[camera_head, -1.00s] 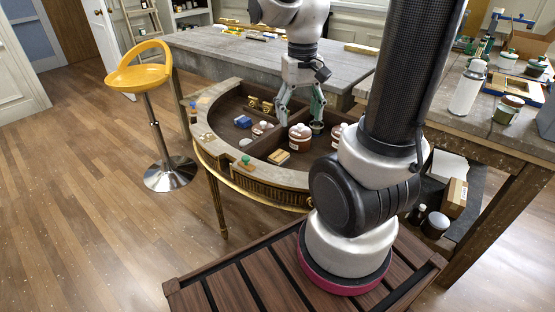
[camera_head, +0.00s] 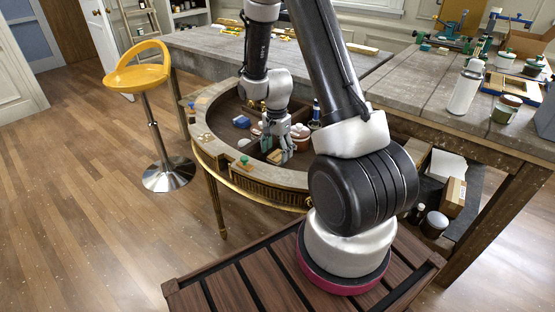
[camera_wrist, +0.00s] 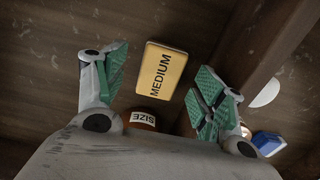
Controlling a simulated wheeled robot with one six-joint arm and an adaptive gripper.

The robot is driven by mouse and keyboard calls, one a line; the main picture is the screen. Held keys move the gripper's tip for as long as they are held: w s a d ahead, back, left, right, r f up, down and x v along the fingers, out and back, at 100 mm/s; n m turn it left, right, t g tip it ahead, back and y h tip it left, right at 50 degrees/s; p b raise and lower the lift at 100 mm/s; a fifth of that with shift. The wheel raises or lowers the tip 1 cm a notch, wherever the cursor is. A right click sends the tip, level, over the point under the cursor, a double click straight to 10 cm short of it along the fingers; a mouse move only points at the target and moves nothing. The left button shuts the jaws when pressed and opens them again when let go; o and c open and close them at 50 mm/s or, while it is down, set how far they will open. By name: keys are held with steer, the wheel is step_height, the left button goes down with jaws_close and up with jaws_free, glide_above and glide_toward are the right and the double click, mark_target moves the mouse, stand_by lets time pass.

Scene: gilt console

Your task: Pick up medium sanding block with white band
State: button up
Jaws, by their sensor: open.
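The sanding block is a flat yellow-tan block (camera_wrist: 164,72) with a pale edge, marked MEDIUM, lying on the dark wooden floor of a console compartment in the wrist view. In the head view my gripper (camera_head: 279,150) is low over that compartment and partly hides the block (camera_head: 273,157). In the wrist view the green-padded fingers of my gripper (camera_wrist: 160,95) are spread, one on each side of the block, with nothing between them held. The gap in height between fingertips and block is hard to tell.
The half-round console (camera_head: 207,147) has wooden dividers (camera_wrist: 268,55) close to the right finger. A jar marked SIZE (camera_wrist: 142,118) sits near my palm. A blue object (camera_head: 242,122) lies in the left compartment. A green-knobbed item (camera_head: 244,160) stands on the rim.

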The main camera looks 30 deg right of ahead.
mark_target(277, 156)
steer(key=f, duration=0.3)
steer(key=shift+w+f, duration=0.1)
steer(key=shift+w, duration=0.1)
steer(key=c, duration=1.2)
step_height(277, 156, up, 10)
steer(key=shift+r, duration=0.1)
